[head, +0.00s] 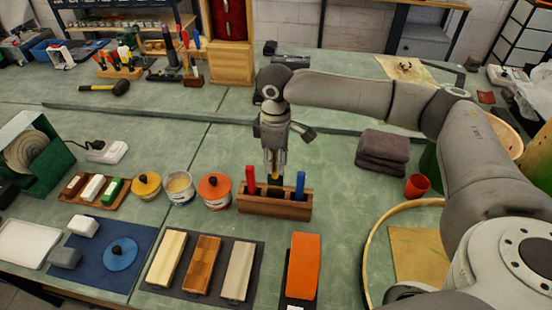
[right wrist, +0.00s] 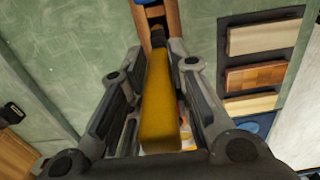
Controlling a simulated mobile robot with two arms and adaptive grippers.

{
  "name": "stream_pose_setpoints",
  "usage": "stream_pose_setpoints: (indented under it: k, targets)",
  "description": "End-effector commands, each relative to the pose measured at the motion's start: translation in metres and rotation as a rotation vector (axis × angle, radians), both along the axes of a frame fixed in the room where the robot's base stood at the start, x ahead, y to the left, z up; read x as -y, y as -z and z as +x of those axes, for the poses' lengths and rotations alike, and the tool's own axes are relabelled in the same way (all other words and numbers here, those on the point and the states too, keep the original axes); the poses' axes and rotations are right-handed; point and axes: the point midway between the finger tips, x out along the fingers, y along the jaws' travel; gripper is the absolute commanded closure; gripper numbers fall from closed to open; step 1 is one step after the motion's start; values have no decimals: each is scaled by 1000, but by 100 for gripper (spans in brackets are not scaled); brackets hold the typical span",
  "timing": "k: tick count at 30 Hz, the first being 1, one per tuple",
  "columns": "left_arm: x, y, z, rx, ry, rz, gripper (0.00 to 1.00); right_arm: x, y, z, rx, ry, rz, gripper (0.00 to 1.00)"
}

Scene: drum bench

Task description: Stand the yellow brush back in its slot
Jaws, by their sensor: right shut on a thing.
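The yellow brush (right wrist: 160,108) is between the fingers of my right gripper (head: 274,170), which is shut on its handle. The brush points down at the wooden rack (head: 285,209), and its dark lower end is at the rack's top, between a red handle (head: 251,180) on the left and a blue handle (head: 300,184) on the right. Whether its tip is inside the slot cannot be told. In the right wrist view the rack (right wrist: 145,18) shows beyond the brush's dark end. My left gripper is not in view.
Left of the rack stand an orange-lidded tub (head: 214,191), an open tub (head: 180,187) and a yellow-lidded tub (head: 146,185). In front lie a dark mat with three blocks (head: 204,262) and an orange block (head: 304,265). Folded grey towels (head: 382,152) lie to the right.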

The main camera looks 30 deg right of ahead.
Motion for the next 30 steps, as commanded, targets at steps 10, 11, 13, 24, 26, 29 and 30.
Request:
stream_pose_setpoints:
  k: [10, 11, 13, 24, 26, 29, 30]
  targets:
    - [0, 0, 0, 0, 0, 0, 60, 0, 0, 0, 0, 0, 0, 95]
    - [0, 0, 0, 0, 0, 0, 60, 0, 0, 0, 1, 0, 1, 95]
    - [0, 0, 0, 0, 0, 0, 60, 0, 0, 0, 0, 0, 0, 95]
    - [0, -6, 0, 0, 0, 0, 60, 0, -1, 0, 0, 0, 1, 95]
    - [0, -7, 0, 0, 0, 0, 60, 0, -1, 0, 0, 0, 1, 95]
    - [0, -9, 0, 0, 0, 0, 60, 0, -1, 0, 0, 0, 1, 95]
    - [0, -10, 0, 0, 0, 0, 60, 0, -1, 0, 0, 0, 1, 95]
